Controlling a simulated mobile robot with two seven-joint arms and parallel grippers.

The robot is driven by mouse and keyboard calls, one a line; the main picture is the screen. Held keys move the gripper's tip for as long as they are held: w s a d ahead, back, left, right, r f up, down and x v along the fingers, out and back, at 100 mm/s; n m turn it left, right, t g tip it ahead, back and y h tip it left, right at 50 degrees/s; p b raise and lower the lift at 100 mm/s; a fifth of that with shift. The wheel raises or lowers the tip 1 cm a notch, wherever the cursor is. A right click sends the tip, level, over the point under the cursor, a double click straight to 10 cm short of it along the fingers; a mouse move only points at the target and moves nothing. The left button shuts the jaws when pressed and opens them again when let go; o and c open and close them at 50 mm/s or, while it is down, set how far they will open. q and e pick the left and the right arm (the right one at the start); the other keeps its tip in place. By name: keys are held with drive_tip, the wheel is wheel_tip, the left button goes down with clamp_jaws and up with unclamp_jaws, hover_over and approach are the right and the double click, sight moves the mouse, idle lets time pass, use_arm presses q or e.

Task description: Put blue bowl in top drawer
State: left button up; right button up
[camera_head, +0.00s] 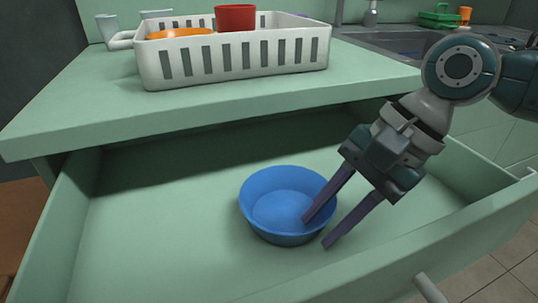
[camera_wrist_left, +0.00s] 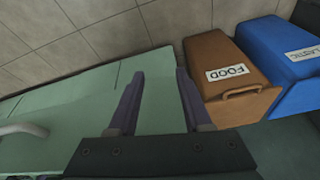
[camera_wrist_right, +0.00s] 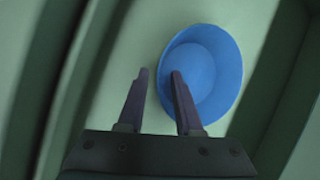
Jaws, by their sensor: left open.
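The blue bowl (camera_head: 278,207) sits upright inside the open top drawer (camera_head: 150,225), near its middle. It also shows in the right wrist view (camera_wrist_right: 218,78). My right gripper (camera_head: 316,232) is open and reaches down into the drawer. One finger is over the bowl's inside and the other is outside its rim, with a stretch of rim between them. The fingers are apart and not closed on the rim; whether either touches it I cannot tell. My left gripper (camera_wrist_left: 157,72) is open and empty, away from the bowl, and is out of the head view.
A white basket (camera_head: 235,62) with a red cup (camera_head: 235,17) and an orange bowl (camera_head: 180,33) stands on the green counter (camera_head: 90,95) above the drawer. The drawer around the bowl is clear. Brown (camera_wrist_left: 225,95) and blue (camera_wrist_left: 275,55) bins show in the left wrist view.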

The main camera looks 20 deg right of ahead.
drive_tip(key=shift+r, duration=0.15)
drive_tip(key=p+v, duration=0.4)
drive_tip(key=v, duration=0.8)
drive_tip(key=shift+p, duration=0.4)
